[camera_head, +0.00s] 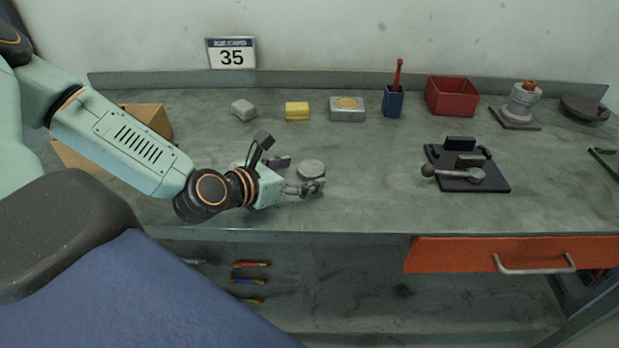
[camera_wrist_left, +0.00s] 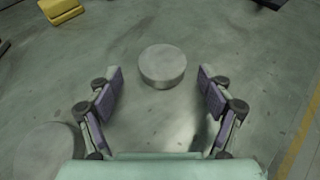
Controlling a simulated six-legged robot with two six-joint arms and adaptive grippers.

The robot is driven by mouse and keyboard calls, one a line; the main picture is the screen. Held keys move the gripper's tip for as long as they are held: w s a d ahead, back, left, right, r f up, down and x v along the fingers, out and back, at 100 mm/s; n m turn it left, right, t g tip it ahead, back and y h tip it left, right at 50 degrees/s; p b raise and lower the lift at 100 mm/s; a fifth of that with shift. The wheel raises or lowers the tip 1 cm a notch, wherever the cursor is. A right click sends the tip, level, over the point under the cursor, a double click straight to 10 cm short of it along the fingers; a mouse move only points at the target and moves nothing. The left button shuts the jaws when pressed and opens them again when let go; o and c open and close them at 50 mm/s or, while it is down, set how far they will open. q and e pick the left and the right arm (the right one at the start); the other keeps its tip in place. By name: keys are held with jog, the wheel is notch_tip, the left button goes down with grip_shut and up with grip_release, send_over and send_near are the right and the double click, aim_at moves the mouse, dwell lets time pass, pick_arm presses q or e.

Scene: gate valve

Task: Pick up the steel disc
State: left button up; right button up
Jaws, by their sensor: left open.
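The steel disc (camera_head: 312,168) is a short grey cylinder lying flat on the workbench, left of the middle in the head view. In the left wrist view the disc (camera_wrist_left: 162,65) lies just beyond the fingertips, centred between them. My left gripper (camera_head: 298,176) is open and empty, low over the bench beside the disc. Its two purple-padded fingers (camera_wrist_left: 160,82) are spread wider than the disc in the left wrist view. My right gripper is not in view.
Another grey round piece (camera_wrist_left: 45,150) lies at lower left in the wrist view. Behind are a grey block (camera_head: 244,110), yellow block (camera_head: 297,111), metal box (camera_head: 347,110), blue cup (camera_head: 393,103) and red bin (camera_head: 452,97). A dark clamp fixture (camera_head: 490,180) stands right, beyond clear bench.

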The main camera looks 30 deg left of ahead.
pick_arm(q)
jog(key=shift+w+d, duration=0.25)
jog(key=shift+w, duration=0.1)
jog(key=shift+s+a, duration=0.15)
jog(key=c, duration=1.5)
jog(key=shift+c, duration=0.4)
jog(key=shift+r, duration=0.15)
